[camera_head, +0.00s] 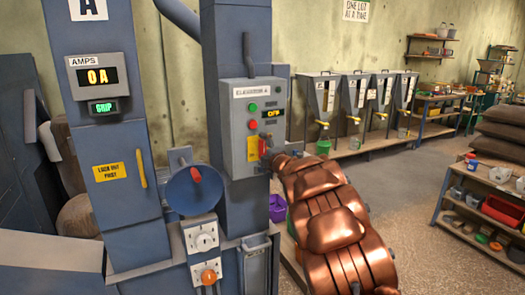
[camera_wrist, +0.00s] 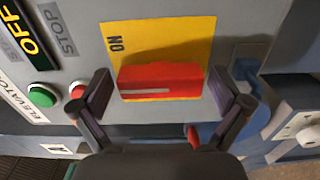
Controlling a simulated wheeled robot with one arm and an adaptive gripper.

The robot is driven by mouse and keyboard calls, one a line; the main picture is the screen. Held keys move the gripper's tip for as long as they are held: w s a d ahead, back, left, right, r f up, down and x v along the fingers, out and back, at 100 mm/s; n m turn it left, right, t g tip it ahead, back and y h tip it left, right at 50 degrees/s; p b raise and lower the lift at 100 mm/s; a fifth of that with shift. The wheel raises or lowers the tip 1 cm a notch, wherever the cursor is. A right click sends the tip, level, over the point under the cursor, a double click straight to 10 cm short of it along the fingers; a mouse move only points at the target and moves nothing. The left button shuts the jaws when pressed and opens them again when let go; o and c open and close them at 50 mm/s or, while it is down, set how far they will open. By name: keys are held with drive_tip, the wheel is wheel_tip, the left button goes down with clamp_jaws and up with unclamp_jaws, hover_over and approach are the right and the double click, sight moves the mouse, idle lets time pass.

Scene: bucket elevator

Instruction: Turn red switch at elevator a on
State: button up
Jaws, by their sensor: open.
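The red switch (camera_head: 263,147) is low on the box, on a yellow plate (camera_head: 252,149). In the wrist view the red switch (camera_wrist: 160,82) is a wide red handle on the yellow plate (camera_wrist: 190,40), with "ON" lettered on the plate. The display (camera_wrist: 22,30) reads OFF. My gripper (camera_wrist: 163,97) is open, with one finger on each side of the switch and gaps visible. Fingertip contact cannot be told. In the head view my copper arm reaches the box and hides much of the gripper.
A green button (camera_wrist: 41,96) and a red button (camera_wrist: 77,91) are beside the switch; the red one is close to a finger. Shelves (camera_head: 480,205) stand right, with open floor between.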

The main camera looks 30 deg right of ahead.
drive_tip(key=s, duration=1.2)
idle(0.5)
drive_tip(key=s+a+f+m+g+h, duration=0.1)
drive_tip(key=s+f+m+g+h, duration=0.2)
drive_tip(key=s+m, duration=0.45)
drive_tip(key=s+a+f+m+g+h, duration=0.1)
drive_tip(key=s+m+g+h, duration=0.2)
drive_tip(key=s+m+g, duration=0.45)
drive_tip(key=s+a+f+m+g+y, duration=0.1)
drive_tip(key=s+a+f+g+y, duration=0.1)
drive_tip(key=s+a, duration=0.5)
drive_tip(key=s+a+f+m+g+y+p, duration=0.1)
drive_tip(key=s+a, duration=0.6)
drive_tip(key=s, duration=0.9)
drive_tip(key=s+a+f+g+y, duration=0.3)
drive_tip(key=s+a+f+g, duration=0.2)
drive_tip(key=s+a, duration=0.3)
drive_tip(key=s+g, duration=0.1)
drive_tip(key=s, duration=0.3)
drive_tip(key=shift+s+f+m, duration=0.15)
drive_tip(key=shift+f+m, duration=0.05)
drive_tip(key=shift+m, duration=0.2)
